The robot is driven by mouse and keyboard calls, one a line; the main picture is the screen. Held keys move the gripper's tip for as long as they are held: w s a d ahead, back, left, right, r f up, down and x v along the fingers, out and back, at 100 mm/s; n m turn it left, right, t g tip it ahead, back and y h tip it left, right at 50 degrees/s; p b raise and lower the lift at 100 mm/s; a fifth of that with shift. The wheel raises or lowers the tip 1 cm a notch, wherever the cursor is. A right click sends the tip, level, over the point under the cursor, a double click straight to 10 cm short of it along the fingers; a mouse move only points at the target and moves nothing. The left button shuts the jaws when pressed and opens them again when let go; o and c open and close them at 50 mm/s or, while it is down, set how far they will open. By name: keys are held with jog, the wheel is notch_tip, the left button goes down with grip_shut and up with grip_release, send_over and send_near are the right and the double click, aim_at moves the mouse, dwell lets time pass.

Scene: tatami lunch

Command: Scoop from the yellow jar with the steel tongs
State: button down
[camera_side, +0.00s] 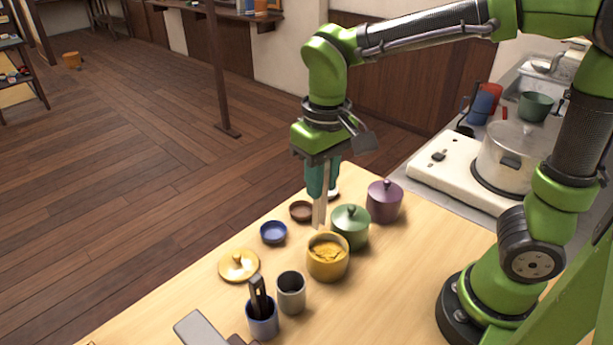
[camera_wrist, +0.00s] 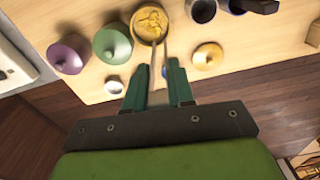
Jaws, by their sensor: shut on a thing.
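The yellow jar (camera_side: 328,266) stands open on the wooden table, with yellow contents showing inside; it also shows at the top of the wrist view (camera_wrist: 150,38). Its yellow lid (camera_side: 239,266) lies apart on the table, to the left. My gripper (camera_side: 321,192) has teal fingers and points down, shut on the pale steel tongs (camera_side: 320,212). The tongs hang roughly upright, and their lower end appears just above and behind the jar. In the wrist view the tongs (camera_wrist: 157,66) reach from between the fingers toward the jar's rim. Their upper part is hidden by the fingers.
Green (camera_side: 350,232) and purple (camera_side: 384,207) lidded jars stand right of the yellow jar. Blue (camera_side: 273,233) and brown (camera_side: 302,212) bowls are behind it. A grey cup (camera_side: 291,297) and a blue cup (camera_side: 263,326) holding dark utensils stand in front, to the left.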

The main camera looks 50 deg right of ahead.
notch_tip(320, 180, down, 12)
jog(key=d+n, duration=0.1)
jog(key=shift+s+d+r, duration=0.25)
jog(key=shift+s+d, duration=0.05)
jog(key=shift+s, duration=0.1)
dwell(0.7)
jog(key=shift+d, duration=0.15)
dwell(0.4)
jog(key=shift+a, duration=0.25)
jog(key=shift+d, duration=0.15)
jog(key=shift+r, duration=0.1)
dwell(0.7)
notch_tip(320, 180, up, 9)
dwell(1.0)
